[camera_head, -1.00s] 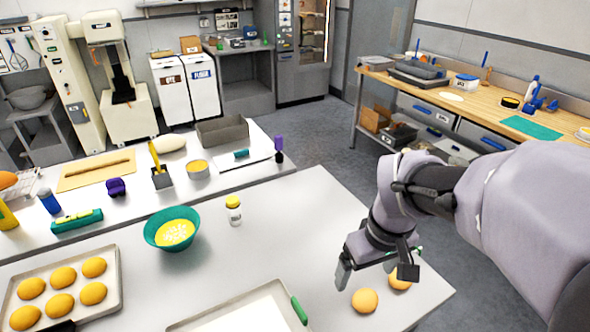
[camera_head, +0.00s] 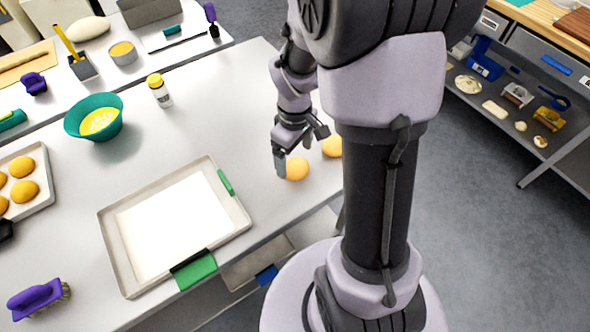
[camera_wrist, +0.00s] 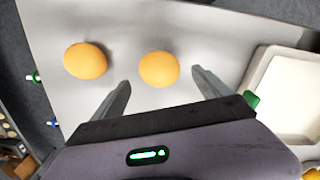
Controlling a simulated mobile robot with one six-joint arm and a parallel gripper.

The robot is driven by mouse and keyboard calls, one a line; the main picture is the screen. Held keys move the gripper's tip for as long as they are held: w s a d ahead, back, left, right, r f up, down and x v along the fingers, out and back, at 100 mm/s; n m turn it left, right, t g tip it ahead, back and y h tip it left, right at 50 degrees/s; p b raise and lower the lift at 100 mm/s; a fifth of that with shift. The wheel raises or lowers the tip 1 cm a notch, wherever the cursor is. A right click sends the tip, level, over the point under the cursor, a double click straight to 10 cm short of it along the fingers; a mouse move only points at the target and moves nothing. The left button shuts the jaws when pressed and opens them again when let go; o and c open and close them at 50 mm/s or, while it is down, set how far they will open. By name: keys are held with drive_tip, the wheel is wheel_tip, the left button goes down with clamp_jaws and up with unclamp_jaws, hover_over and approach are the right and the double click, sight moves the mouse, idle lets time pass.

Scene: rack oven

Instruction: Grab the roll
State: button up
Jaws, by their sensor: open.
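Two round golden rolls sit on the steel table. In the head view, one roll (camera_head: 296,168) lies just right of my gripper's fingers, and the other roll (camera_head: 332,146) is farther right, partly hidden by my arm. My gripper (camera_head: 299,141) is low over the table, open and empty. In the wrist view, one roll (camera_wrist: 159,69) lies ahead of the gap between my open fingers (camera_wrist: 161,88), and the other roll (camera_wrist: 85,61) lies outside the left finger.
A lined tray (camera_head: 238,219) with green clips lies left of my gripper. Another tray (camera_head: 45,200) holds several rolls at the far left. A teal bowl (camera_head: 75,124) and a yellow-capped bottle (camera_head: 160,92) stand behind. A purple brush (camera_head: 36,298) lies front left.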

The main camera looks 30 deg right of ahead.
sight(294, 162)
wheel_tip(294, 162, down, 4)
drive_tip(key=shift+w+f+b, duration=0.1)
drive_tip(key=shift+f+b, duration=0.05)
drive_tip(key=shift+b, duration=0.85)
drive_tip(key=shift+c, duration=0.6)
drive_tip(key=c, duration=1.3)
